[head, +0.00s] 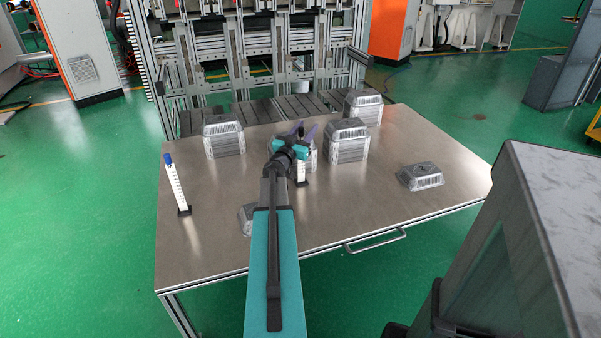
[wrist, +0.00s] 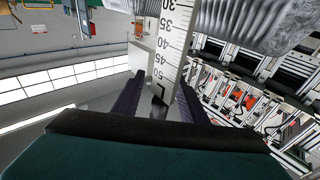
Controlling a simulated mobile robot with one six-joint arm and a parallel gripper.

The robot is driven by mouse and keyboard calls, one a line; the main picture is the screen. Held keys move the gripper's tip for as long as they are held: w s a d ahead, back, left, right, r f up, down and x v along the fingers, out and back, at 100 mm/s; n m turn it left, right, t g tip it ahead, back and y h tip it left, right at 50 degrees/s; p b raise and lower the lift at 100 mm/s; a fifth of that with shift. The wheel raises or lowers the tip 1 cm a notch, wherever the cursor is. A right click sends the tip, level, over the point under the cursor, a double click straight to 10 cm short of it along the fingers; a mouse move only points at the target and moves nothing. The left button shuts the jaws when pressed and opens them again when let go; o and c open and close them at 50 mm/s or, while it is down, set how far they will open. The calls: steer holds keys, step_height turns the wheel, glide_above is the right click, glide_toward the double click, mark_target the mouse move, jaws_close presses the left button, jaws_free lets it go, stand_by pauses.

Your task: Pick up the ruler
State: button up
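A white ruler with black marks (head: 301,171) stands upright on a small black base, partly hidden behind my arm in the head view. In the wrist view this ruler (wrist: 170,48) shows numbers from 30 to 50 and lies in line with the space between my fingers. My gripper (head: 304,131) has its two dark purple fingers apart; in the wrist view my gripper (wrist: 160,88) is open. Whether either finger touches the ruler, I cannot tell. A second white ruler with a blue top (head: 175,185) stands upright on a black base at the table's left.
The metal table (head: 220,240) carries stacks of foil trays at the back left (head: 224,138), middle right (head: 346,142) and back right (head: 363,108). Another stack is partly behind my gripper. A single foil tray (head: 420,176) lies at right, another (head: 247,218) beside my arm.

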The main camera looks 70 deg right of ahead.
stand_by(0.5)
jaws_close()
